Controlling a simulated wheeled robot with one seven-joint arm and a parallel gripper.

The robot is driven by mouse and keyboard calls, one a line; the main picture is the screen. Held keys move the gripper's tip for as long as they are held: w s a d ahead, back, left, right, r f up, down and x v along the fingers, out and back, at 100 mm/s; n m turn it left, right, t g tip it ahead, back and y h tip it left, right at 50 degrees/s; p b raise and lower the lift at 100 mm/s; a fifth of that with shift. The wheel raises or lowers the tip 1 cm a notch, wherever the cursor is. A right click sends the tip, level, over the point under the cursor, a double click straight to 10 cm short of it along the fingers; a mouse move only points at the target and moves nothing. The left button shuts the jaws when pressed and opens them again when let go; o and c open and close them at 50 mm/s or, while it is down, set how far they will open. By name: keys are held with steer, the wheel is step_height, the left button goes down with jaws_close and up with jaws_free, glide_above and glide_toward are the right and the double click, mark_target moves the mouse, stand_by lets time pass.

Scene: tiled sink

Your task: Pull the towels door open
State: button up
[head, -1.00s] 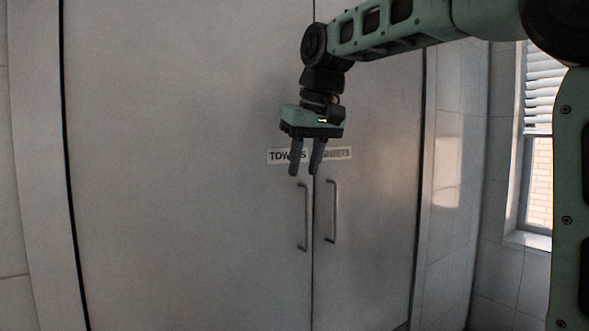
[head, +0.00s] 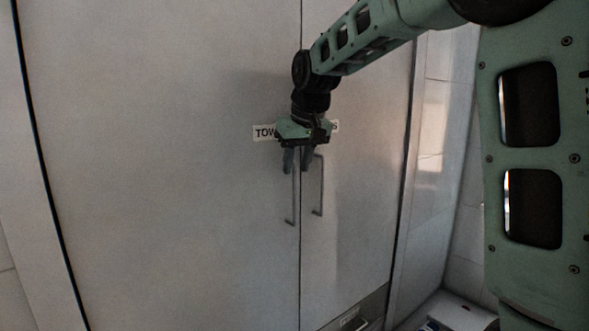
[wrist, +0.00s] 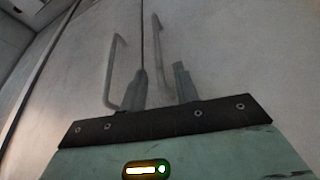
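The towels door (head: 170,190) is the wide grey left door and stands shut. Its label (head: 263,133) reads "TOW", with the rest hidden behind my gripper. Its slim grey bar handle (head: 293,205) hangs upright just left of the door seam. My gripper (head: 297,171) points down, open and empty, at the top of this handle. In the wrist view, my fingers (wrist: 159,68) are apart and the handle (wrist: 158,45) lines up between them. I cannot tell whether the bar is within their depth or whether they touch it.
The right door (head: 350,220) is shut, and its own bar handle (head: 321,190) is close to my gripper's right side. A dark panel (head: 360,310) lies low under that door. Tiled wall (head: 425,170) stands on the right. The space before the left door looks clear.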

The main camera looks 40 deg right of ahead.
steer(key=shift+p+x, duration=0.35)
steer(key=shift+x, duration=1.45)
jaws_close()
steer(key=shift+s, duration=0.1)
